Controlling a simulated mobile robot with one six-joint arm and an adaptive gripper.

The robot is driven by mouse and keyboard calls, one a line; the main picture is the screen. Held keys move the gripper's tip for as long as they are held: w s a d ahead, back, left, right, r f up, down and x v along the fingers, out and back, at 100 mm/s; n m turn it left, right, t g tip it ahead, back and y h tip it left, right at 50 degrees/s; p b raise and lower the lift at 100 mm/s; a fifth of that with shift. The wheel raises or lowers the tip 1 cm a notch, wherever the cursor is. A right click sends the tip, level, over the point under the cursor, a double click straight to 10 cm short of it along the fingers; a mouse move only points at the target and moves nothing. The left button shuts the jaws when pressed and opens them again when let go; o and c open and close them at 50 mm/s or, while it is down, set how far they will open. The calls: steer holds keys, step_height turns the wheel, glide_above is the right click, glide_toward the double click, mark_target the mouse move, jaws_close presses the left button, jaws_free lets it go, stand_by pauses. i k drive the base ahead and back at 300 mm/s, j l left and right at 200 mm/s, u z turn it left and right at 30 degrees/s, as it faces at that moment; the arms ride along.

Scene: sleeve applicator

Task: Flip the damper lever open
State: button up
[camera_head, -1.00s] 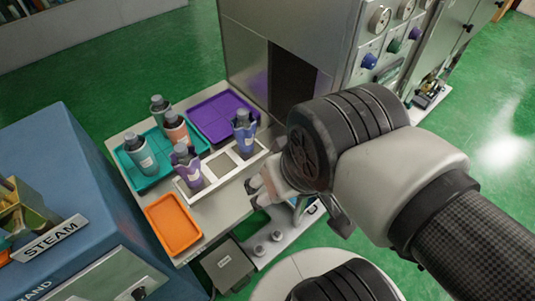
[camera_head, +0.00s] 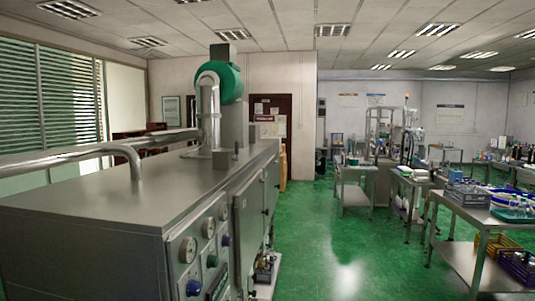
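The long steel machine (camera_head: 110,195) fills the left half of the view. A vertical metal duct (camera_head: 209,115) rises from its top, beside a round green housing (camera_head: 222,83). I cannot make out a damper lever on the duct or elsewhere at this size. My gripper and arm are not in view.
Gauges and knobs (camera_head: 188,250) line the machine's front face. A horizontal pipe (camera_head: 70,152) runs along its left side. Clear green floor (camera_head: 335,235) lies to the right of the machine. A metal table (camera_head: 480,215) with trays and baskets stands at the far right, with other benches behind.

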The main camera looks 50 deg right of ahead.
mark_target(236, 158)
steer(key=z, duration=1.4)
